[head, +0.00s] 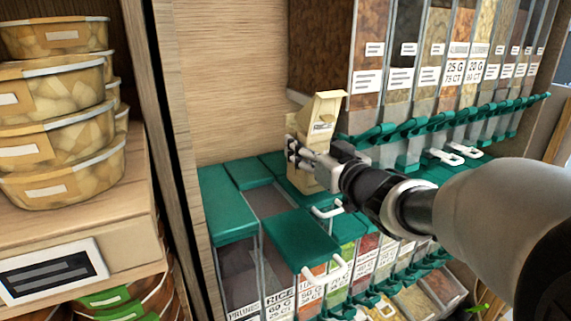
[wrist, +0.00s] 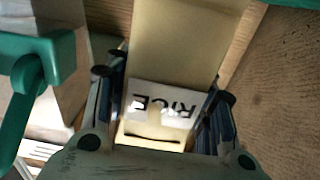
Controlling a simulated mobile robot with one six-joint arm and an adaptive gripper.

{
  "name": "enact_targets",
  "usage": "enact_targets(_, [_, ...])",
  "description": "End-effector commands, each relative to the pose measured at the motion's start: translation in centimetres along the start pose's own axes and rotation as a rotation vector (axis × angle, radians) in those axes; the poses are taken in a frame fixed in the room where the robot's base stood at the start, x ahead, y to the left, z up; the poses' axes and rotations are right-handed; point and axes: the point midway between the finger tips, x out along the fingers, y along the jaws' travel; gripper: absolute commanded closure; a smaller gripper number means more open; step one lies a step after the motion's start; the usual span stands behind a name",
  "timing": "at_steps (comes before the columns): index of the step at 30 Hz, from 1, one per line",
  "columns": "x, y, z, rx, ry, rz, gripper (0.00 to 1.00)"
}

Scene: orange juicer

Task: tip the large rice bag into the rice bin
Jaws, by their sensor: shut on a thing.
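The rice bag (head: 320,118) is a tan paper bag with a pale label. In the head view it stands roughly upright above the green bin lids at the back. My gripper (head: 308,160) is shut on its lower part. The wrist view shows the bag (wrist: 188,45) between both fingers (wrist: 165,115), its RICE label upside down in that picture. The rice bin (head: 281,299) is in the lower row, with a RICE label on its front. A green lid (head: 300,236) sits tilted over its front, and a grey gap (head: 268,199) shows behind it. Whether the bag touches the lids is unclear.
Tall clear dispensers (head: 400,65) with a green rail stand behind and to the right. A wooden divider (head: 175,130) and a shelf of stacked food tubs (head: 60,130) are at left. White scoop handles (head: 455,155) stick out among the bins. A green part (wrist: 35,65) is close at left in the wrist view.

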Motion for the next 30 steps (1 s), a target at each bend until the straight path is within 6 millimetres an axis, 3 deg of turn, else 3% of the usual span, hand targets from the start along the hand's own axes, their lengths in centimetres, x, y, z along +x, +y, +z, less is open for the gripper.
enact_targets(18, [-6.2, 0.1, -0.1, 0.0, 0.002, 0.003, 0.94])
enact_targets(30, [-6.7, 0.0, 0.0, 0.0, 0.0, 0.0, 0.94])
